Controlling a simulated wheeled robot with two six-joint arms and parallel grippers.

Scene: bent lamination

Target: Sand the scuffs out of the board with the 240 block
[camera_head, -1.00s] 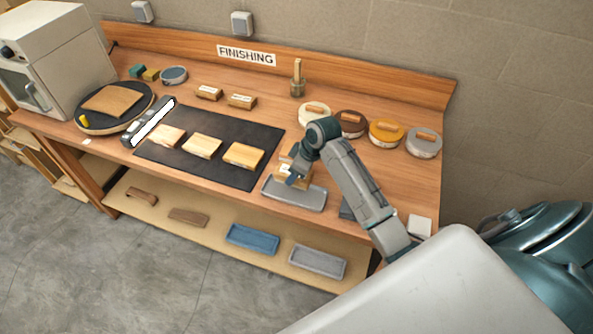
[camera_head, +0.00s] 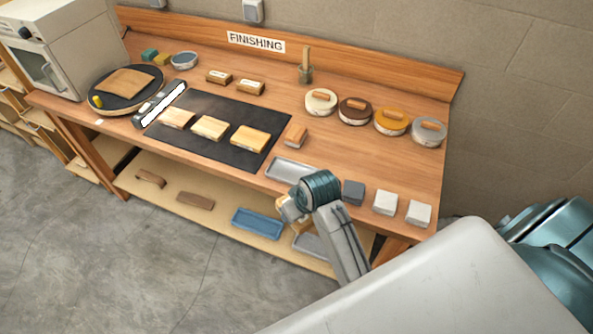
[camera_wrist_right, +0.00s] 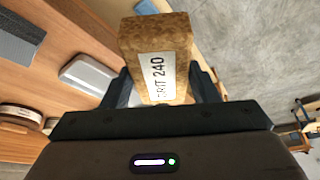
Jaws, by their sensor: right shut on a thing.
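My right gripper (camera_head: 293,206) is shut on the brown sanding block (camera_wrist_right: 150,35), whose white label reads 240 in the right wrist view. In the head view the gripper hangs in front of the bench's front edge, below the grey tray, and its wrist hides most of the block. Three pale wooden boards (camera_head: 210,127) lie in a row on the black mat (camera_head: 232,157), left of the gripper and apart from it. Scuffs are too small to make out. Another brown board (camera_head: 125,82) lies on the round black turntable. My left gripper is not in view.
A grey tray (camera_head: 276,170) lies at the bench front. A wooden block (camera_head: 295,136) stands beside the mat, and two labelled blocks (camera_head: 250,87) lie behind it. Grey and white blocks (camera_head: 386,203) stand front right, round tins (camera_head: 391,122) at back right. A light bar (camera_head: 163,104) edges the mat.

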